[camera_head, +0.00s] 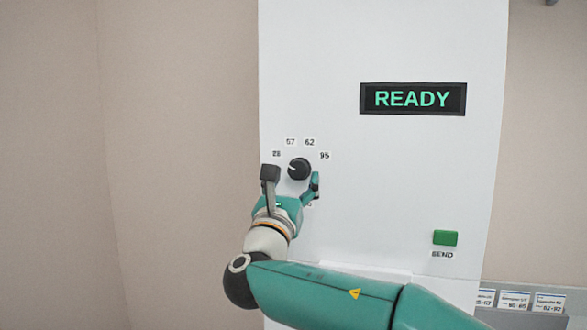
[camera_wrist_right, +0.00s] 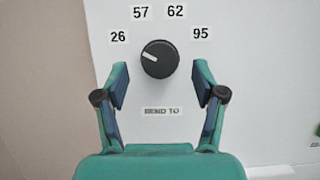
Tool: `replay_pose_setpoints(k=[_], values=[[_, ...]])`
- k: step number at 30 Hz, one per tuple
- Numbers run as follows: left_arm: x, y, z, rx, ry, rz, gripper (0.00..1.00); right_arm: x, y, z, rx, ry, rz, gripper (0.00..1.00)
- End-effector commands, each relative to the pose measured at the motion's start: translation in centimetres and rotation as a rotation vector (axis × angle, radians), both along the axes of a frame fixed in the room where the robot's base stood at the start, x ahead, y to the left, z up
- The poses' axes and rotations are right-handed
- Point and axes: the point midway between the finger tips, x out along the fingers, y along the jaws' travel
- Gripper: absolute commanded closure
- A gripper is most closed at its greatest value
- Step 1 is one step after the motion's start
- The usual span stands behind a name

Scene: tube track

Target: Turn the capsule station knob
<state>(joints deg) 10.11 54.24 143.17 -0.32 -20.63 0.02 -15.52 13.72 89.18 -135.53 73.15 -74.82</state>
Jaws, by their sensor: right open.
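The black round knob (camera_head: 299,168) is on the white capsule station panel (camera_head: 400,40), and its white pointer line aims left and slightly up, toward the 26 label. In the right wrist view the knob (camera_wrist_right: 159,59) has the labels 26, 57, 62 and 95 in an arc above it and "SEND TO" below. My right gripper (camera_head: 293,178) is open, with one finger on each side just below the knob. In the right wrist view my right gripper (camera_wrist_right: 159,82) shows a gap wider than the knob, and nothing is held. My left gripper is not in view.
A display (camera_head: 413,99) reads "READY" at the upper right of the panel. A green SEND button (camera_head: 445,238) is at the lower right. Small label cards (camera_head: 514,300) sit on a grey strip at the right bottom. Beige wall is to the left.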

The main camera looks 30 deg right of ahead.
Motion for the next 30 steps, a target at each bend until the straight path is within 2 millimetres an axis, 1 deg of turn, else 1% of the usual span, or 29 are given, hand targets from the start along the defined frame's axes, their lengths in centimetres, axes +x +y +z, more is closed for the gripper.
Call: replay_pose_setpoints(k=[1, 5, 14, 15, 17, 18, 25, 26, 27, 30], values=[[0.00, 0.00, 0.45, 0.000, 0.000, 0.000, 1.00, 0.36, -0.44, 0.39, 0.000, 0.000, -0.002, 0.31], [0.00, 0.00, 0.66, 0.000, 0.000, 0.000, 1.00, 0.90, -1.06, 0.57, 0.000, 0.001, 0.000, 0.31], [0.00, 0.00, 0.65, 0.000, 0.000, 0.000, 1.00, 1.02, -1.22, 0.60, 0.000, 0.000, 0.000, 0.31], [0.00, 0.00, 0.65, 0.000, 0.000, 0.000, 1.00, 1.02, -1.21, 0.60, 0.000, 0.000, 0.000, 0.34], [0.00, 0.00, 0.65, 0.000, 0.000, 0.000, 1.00, 1.02, -1.21, 0.60, 0.000, 0.000, 0.000, 0.44], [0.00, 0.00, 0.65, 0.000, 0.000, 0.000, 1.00, 1.01, -1.20, 0.60, 0.000, 0.000, 0.000, 0.51], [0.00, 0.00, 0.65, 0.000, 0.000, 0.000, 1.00, 1.00, -1.20, 0.59, 0.000, 0.000, 0.000, 0.89], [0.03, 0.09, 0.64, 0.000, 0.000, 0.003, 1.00, 1.15, -0.42, 0.59, 0.000, 0.000, 0.005, 0.91], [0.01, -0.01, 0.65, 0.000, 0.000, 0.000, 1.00, 1.09, -0.80, 0.59, 0.000, 0.000, 0.003, 0.91], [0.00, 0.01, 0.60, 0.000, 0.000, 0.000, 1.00, 1.05, -1.02, 0.57, 0.002, -0.003, 0.002, 0.91]])
